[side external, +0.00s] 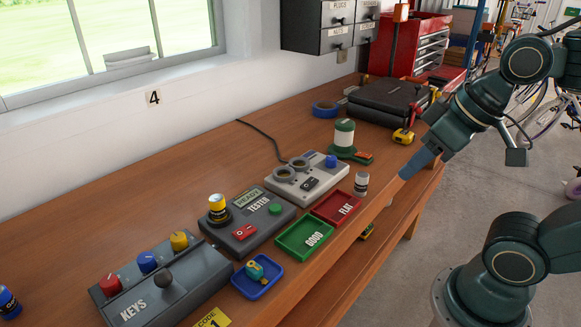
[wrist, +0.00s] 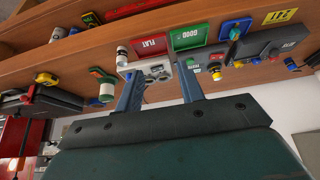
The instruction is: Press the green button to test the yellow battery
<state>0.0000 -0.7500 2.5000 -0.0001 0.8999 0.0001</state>
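The grey tester (side external: 262,232) lies on the bench left of centre in the side view. Its round green button (side external: 275,208) is on its right part, uncovered. The yellow battery (side external: 217,206) stands upright in the tester's round socket at the left. A small green display (side external: 248,198) on the tester seems to read READY. My gripper (side external: 403,175) is at the bench's front edge, well right of the tester and touching nothing. In the wrist view my gripper (wrist: 161,74) shows two blue fingers spread apart with nothing between them. The battery (wrist: 216,72) also shows there.
A grey box with dials (side external: 305,186) stands behind. A KEYS box (side external: 180,295) and blue tray (side external: 243,288) lie left.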

